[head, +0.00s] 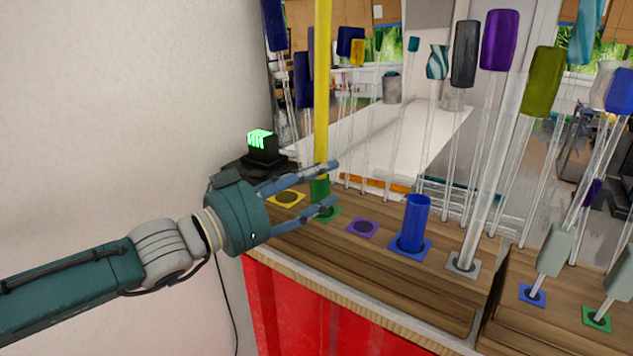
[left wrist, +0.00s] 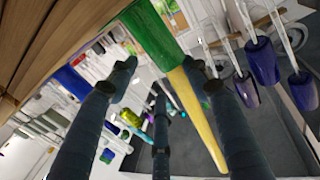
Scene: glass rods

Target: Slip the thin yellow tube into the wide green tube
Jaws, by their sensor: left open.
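The wide green tube (head: 319,189) stands on its green square on the wooden stand. The thin yellow tube (head: 322,85) rises upright from the top of the green tube, with its lower end hidden there. In the left wrist view the yellow tube (left wrist: 203,118) comes out of the mouth of the wider green tube (left wrist: 150,32). My left gripper (head: 334,183) is open, with its fingers at the height of the green tube's top, around or beside the tubes; I cannot tell whether they touch. My right gripper is not in view.
A wide blue tube (head: 415,225) stands on a blue square to the right. Empty yellow (head: 287,199) and purple (head: 362,227) squares flank the green one. Several tall glass rods with coloured tops crowd the right side and back. A wall is at left.

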